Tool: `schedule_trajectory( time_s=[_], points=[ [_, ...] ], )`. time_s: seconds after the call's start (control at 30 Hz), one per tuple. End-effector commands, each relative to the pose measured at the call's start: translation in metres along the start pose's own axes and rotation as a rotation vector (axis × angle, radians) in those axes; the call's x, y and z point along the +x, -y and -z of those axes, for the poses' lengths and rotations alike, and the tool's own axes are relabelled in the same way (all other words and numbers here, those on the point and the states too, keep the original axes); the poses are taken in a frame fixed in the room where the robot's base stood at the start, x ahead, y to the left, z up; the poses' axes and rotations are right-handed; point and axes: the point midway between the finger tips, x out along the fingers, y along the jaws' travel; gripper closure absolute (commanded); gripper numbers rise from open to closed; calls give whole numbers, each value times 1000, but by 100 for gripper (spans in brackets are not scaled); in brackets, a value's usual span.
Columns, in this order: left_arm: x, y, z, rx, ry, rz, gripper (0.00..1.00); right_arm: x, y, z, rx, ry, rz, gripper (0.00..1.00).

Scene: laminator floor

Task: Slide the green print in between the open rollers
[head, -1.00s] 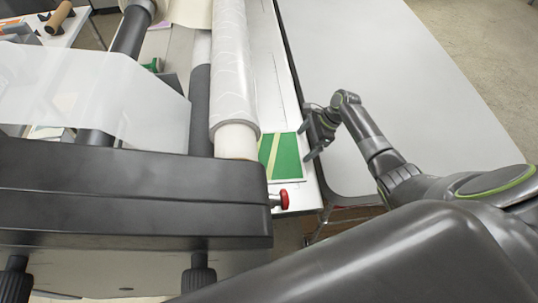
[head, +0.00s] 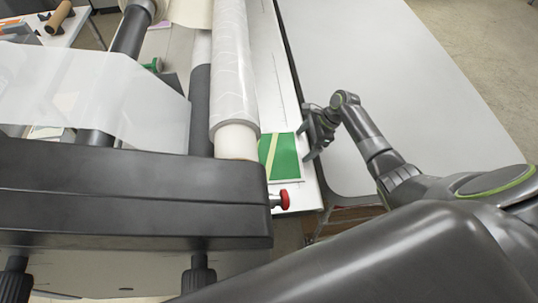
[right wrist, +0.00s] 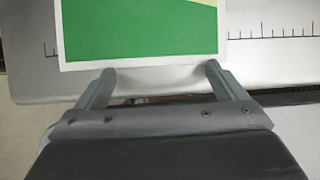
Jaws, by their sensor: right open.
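The green print (head: 285,156), with a white border and a pale diagonal stripe, lies flat on the white feed table beside the rollers. Its left part is hidden under the film roll (head: 232,75) in the head view. In the right wrist view the print (right wrist: 140,30) fills the top, its near white edge just ahead of my fingertips. My right gripper (head: 305,147) is at the print's right edge. In the right wrist view the gripper (right wrist: 160,72) is open, with nothing between its fingers. The dark roller (head: 200,100) runs beside the film roll; its gap is hidden. My left gripper is out of view.
The machine's black end housing (head: 130,195) with a red knob (head: 284,199) stands in front of the print. A translucent film web (head: 90,90) stretches at the left. A large grey table (head: 400,80) at the right is clear. The feed table has a ruler scale (right wrist: 285,32).

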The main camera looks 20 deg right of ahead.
Motion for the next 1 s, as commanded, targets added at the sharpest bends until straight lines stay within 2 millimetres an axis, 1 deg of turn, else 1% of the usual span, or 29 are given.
schedule_trajectory(
  time_s=[0.3,1.0],
  points=[
    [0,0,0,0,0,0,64,0,-8,0,0,0,0,9],
    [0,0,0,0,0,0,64,6,-8,-11,-1,1,0,9]
  ],
)
